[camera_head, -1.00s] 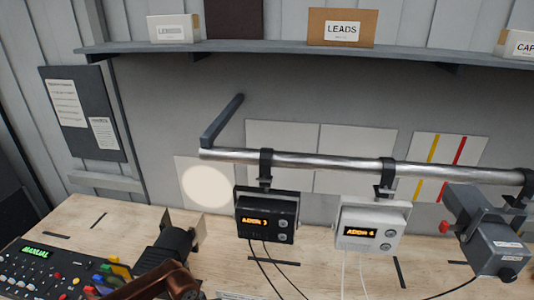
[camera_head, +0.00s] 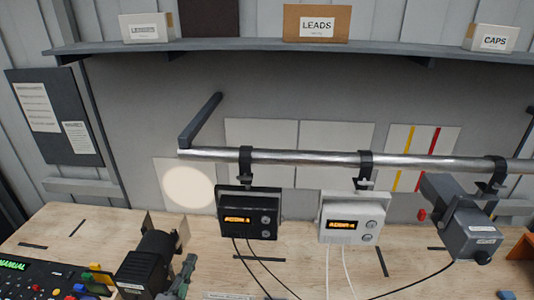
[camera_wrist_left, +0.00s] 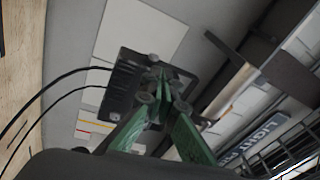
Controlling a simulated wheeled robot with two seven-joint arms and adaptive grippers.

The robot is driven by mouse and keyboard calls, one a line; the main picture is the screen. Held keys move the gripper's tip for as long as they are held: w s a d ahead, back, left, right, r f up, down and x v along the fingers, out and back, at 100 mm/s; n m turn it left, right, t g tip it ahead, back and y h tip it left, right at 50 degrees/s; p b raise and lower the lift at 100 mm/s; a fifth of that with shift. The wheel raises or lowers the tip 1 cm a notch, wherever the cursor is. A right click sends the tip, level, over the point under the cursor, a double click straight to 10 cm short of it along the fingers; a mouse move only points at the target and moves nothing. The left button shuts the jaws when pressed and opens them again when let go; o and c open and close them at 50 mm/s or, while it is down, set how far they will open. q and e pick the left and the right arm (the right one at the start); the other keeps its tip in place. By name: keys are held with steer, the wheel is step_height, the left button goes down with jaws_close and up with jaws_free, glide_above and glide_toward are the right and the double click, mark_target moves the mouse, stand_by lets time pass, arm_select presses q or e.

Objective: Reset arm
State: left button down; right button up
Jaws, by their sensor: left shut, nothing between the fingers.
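My left gripper (camera_head: 183,270) shows at the bottom of the head view, just right of the black lamp with barn doors, with its fingers pointing up. In the left wrist view its green fingers (camera_wrist_left: 158,80) come together at the tips, with nothing between them. Behind them in that view is a black fixture (camera_wrist_left: 118,90) with cables; whether they touch cannot be told. My right gripper cannot be made out in the head view.
A metal pipe (camera_head: 300,157) crosses above the wooden bench (camera_head: 70,225). A black unit (camera_head: 248,212), a white unit (camera_head: 352,218) and a grey fixture (camera_head: 462,222) hang from it. A barn-door lamp (camera_head: 145,268) and a control console (camera_head: 30,280) stand at left.

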arm_select(q)
steer(key=s+a+f+n+g+y, duration=0.3)
steer(key=s+a+f+n+g, duration=0.15)
steer(key=a+f+n, duration=0.35)
steer(key=s+a+f+n+g+y, duration=0.35)
steer(key=s+a+f, duration=0.2)
steer(key=f, duration=0.55)
steer(key=s+d+f+n+g+h, duration=0.1)
steer(key=s+f+n+g, duration=0.25)
steer(key=s+f, duration=0.45)
steer(key=s+f+n+g+h, duration=0.1)
steer(key=s+f+n+g, duration=0.3)
steer(key=s, duration=0.6)
step_height(320, 180, down, 37)
steer(key=s+d+m+g+b, duration=0.2)
steer(key=b, duration=0.5)
steer(key=s+f+b, duration=0.3)
steer(key=s+f, duration=0.7)
steer(key=f, duration=0.3)
steer(key=s+f+b, duration=0.4)
steer(key=s+f, duration=0.6)
steer(key=f, duration=0.3)
steer(key=shift+a+m+g+h, duration=0.25)
steer(key=shift+m+g+h, duration=0.05)
steer(key=shift+g+h, duration=0.15)
